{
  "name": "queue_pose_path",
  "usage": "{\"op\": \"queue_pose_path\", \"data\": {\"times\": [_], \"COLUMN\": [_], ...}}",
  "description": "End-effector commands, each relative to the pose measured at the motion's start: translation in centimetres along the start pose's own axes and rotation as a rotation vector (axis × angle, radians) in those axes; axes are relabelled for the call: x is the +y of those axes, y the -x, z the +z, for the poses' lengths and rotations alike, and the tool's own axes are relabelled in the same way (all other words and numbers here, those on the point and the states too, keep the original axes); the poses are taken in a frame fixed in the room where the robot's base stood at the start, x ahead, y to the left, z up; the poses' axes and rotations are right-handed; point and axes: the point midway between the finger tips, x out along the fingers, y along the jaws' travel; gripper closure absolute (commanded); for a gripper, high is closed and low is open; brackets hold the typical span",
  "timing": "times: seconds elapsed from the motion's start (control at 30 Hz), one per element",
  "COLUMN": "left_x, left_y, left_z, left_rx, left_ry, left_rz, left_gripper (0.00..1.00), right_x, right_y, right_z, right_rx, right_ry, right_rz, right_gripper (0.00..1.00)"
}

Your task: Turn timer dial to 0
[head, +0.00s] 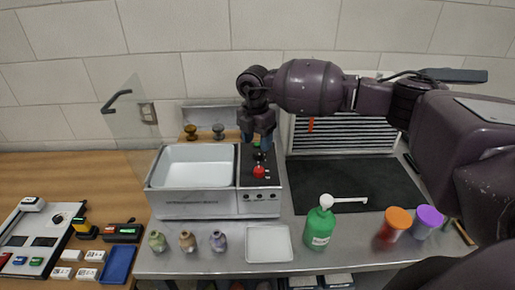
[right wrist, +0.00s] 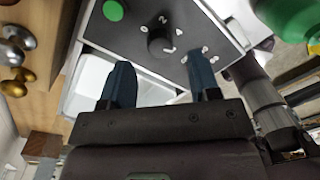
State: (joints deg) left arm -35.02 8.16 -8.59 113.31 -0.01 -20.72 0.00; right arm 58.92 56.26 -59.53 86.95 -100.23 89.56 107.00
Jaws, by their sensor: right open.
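The timer dial (right wrist: 160,40) is a small black knob on the dark control panel (right wrist: 138,28), with white numbers around part of it. A light mark shows on its lower right edge; I cannot tell which number it points at. My right gripper (head: 258,138) reaches down over the panel's back end. In the right wrist view my right gripper (right wrist: 160,82) is open and empty, its blue fingers apart and the dial beyond them. My left gripper is not in view.
A white basin (head: 198,152) adjoins the panel on the left. The red knob (head: 259,172) is near the panel's front. A green pump bottle (head: 319,226), several small jars and a white tray (head: 269,259) stand in front. A clear raised lid (head: 134,115) is at the left.

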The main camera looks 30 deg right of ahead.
Motion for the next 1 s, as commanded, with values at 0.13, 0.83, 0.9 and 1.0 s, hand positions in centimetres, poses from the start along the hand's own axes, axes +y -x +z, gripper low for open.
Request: {"op": "queue_pose_path", "data": {"times": [0.13,0.83,0.9,1.0], "left_x": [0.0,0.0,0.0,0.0], "left_y": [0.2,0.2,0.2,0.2], "left_z": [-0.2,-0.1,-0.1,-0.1], "left_rx": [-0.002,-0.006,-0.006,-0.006], "left_ry": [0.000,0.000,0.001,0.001], "left_rz": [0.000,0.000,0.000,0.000], "left_gripper": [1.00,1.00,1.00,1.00], "right_x": [0.0,0.0,0.0,0.0], "right_y": [-2.1,-3.9,-3.9,-3.9], "right_z": [0.0,0.0,0.0,0.0], "right_rx": [0.001,0.000,0.000,0.000], "right_ry": [0.000,0.001,0.001,0.001], "right_rz": [-0.002,0.000,0.000,0.000], "right_gripper": [0.44,0.68,0.79,0.93]}}
